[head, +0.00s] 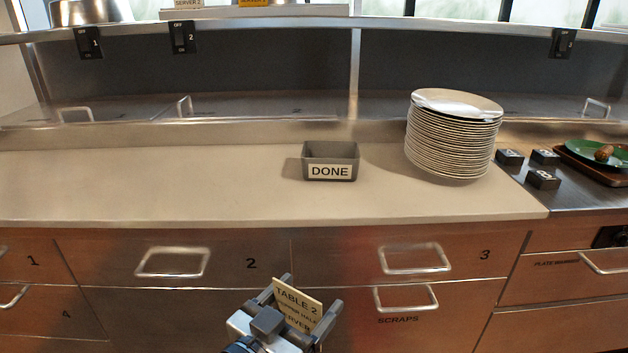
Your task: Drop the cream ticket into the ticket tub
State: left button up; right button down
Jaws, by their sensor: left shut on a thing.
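The cream ticket (297,304) is held upright and a little tilted in my left gripper (306,306). Its top line reads "TABLE 2", and its lower part is partly hidden by the gripper. My left gripper is shut on it, low in the head view, in front of the drawer fronts and below the counter's front edge. The ticket tub (330,161) is a small grey open box labelled "DONE". It stands on the counter, farther away and a little right of the gripper. My right gripper is not in view.
A tall stack of white plates (453,138) stands right of the tub. Black blocks (543,179) and a green plate (598,152) on a brown tray are farther right. The counter (150,185) is clear left of the tub. Drawer handles (415,258) stick out below.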

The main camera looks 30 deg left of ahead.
aim_at(324, 171)
jog(key=z, duration=0.6)
jog(key=k, duration=0.8)
jog(key=z, duration=0.75)
jog(key=k, duration=0.3)
jog(key=u, duration=0.25)
jog(key=i, duration=1.85)
jog(key=u, duration=1.9)
jog(key=i, duration=0.7)
jog(key=u, duration=0.65)
jog(key=k, duration=0.5)
jog(key=z, duration=3.3)
jog(key=k, duration=1)
